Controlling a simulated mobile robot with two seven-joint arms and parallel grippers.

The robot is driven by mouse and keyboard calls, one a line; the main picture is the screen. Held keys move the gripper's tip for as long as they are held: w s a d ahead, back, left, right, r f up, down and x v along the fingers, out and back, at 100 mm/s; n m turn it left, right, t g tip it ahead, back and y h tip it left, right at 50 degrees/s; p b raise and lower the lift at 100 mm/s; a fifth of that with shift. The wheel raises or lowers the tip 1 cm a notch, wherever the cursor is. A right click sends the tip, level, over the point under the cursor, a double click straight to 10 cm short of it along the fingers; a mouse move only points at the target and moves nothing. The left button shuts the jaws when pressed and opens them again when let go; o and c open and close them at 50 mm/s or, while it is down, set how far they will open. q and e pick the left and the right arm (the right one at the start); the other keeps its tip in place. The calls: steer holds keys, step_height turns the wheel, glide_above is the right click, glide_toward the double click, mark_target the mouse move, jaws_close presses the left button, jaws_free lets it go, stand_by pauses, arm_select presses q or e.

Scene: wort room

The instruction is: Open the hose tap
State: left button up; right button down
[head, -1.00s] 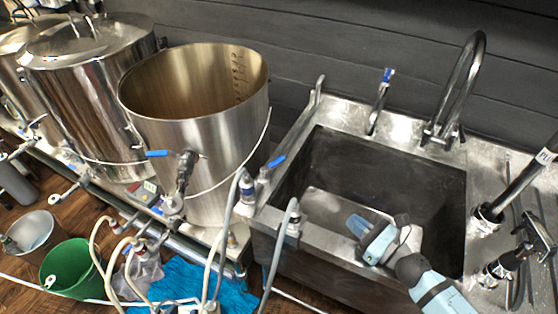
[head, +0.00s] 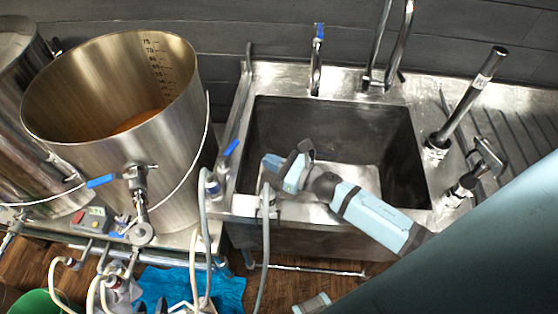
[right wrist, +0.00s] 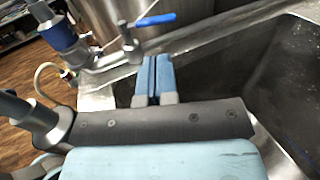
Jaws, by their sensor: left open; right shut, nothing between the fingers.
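The hose tap appears to be the valve at the sink's left edge. Its blue lever (head: 231,148) slants up to the right in the head view, and a grey hose runs down from the fitting (head: 212,184) beside it. The right wrist view shows a blue lever (right wrist: 155,19) ahead, on a metal valve body (right wrist: 131,46). My right gripper (head: 268,161) is over the sink's left part, pointing left, a short gap from the lever. Its blue fingers (right wrist: 155,76) are shut and empty. I cannot make out my left gripper.
The steel sink (head: 404,160) lies under my right arm. A second hose fitting (head: 267,198) stands at its front left rim, close to the gripper. A large open kettle (head: 95,160) with its own blue-handled valve (head: 100,181) is on the left. Taps line the sink's back and right.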

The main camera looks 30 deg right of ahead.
mark_target(237, 145)
steer(key=p+x, duration=0.1)
steer(key=x, duration=0.7)
steer(key=shift+w+a+p, duration=0.2)
steer(key=shift+p, duration=0.15)
steer(key=n+g+y+b, duration=0.1)
steer(key=b, duration=0.1)
steer(key=w+n+g+y+b, duration=0.1)
steer(key=n+g+y, duration=0.1)
steer(key=w+n+g+y+b, duration=0.1)
steer(key=g+y+b, duration=0.1)
steer(key=shift+w+a+f+b, duration=0.25)
steer(key=shift+f+b, duration=0.05)
steer(key=shift+b, duration=0.05)
steer(key=shift+a+r+n, duration=0.1)
steer(key=shift+r+n, duration=0.05)
steer(key=shift+n, duration=0.15)
steer(key=shift+r, duration=0.15)
